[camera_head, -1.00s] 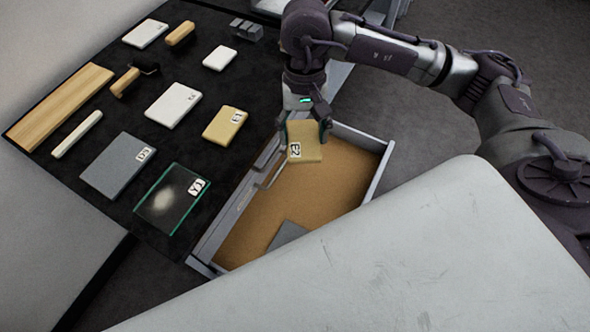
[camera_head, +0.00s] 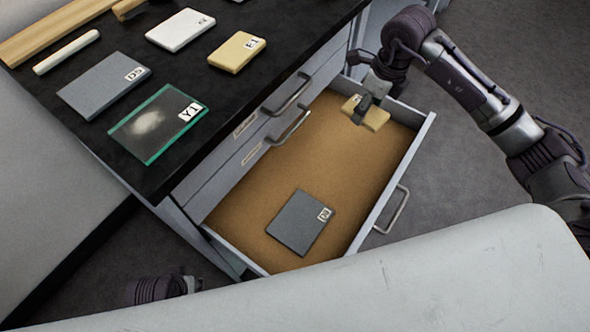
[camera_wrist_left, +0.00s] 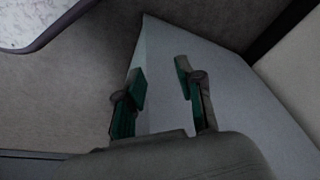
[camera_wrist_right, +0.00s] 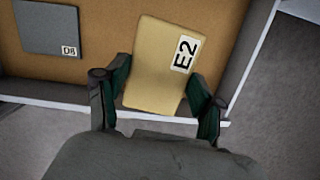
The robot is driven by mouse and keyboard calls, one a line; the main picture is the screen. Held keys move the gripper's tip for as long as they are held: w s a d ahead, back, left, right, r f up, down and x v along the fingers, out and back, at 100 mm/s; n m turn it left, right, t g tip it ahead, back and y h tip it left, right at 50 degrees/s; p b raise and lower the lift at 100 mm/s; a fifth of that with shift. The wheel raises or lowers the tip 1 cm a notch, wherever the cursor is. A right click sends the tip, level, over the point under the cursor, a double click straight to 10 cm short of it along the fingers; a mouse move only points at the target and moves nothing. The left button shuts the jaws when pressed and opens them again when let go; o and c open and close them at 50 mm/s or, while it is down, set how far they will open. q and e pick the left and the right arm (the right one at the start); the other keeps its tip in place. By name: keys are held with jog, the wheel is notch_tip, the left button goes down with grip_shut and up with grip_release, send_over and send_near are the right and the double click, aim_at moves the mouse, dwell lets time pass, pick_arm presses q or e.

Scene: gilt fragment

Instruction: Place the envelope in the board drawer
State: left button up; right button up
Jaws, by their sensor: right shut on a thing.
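The tan envelope marked E2 (camera_wrist_right: 158,60) is held between the fingers of my right gripper (camera_wrist_right: 158,80). In the head view, the envelope (camera_head: 375,118) is at the far end of the open drawer (camera_head: 270,190), within its outline. I cannot tell whether it touches the drawer floor. My right gripper (camera_head: 362,100) is shut on it from above. A grey board marked D8 (camera_head: 300,222) lies flat in the drawer's near part. My left gripper (camera_wrist_left: 160,75) is open and empty in the left wrist view, away from the drawer.
The black counter (camera_head: 110,150) holds a tan envelope marked E1 (camera_head: 237,52), a glass plate Y1 (camera_head: 157,122), a grey board (camera_head: 103,84) and a white block (camera_head: 180,30). Closed drawer fronts (camera_head: 250,130) sit beside the open drawer. The drawer's middle is bare.

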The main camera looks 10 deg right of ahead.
jog(key=w+d+f+m+h+b, duration=0.1)
jog(key=w+d+f+m+b, duration=0.1)
jog(key=d+f+m+b, duration=0.35)
jog(key=m, duration=0.2)
send_over(364, 146)
jog(key=f, duration=0.3)
jog(key=f+p, duration=0.1)
jog(key=f, duration=0.1)
jog(key=shift+s+f, duration=0.3)
notch_tip(364, 146, down, 6)
jog(key=shift+r+b, duration=0.25)
jog(key=shift+b, duration=0.4)
pick_arm(q)
jog(key=shift+t, duration=0.3)
jog(key=v, duration=0.4)
jog(key=shift+s+a+r, duration=0.15)
jog(key=shift+s+r, duration=0.05)
jog(key=shift+r, duration=0.15)
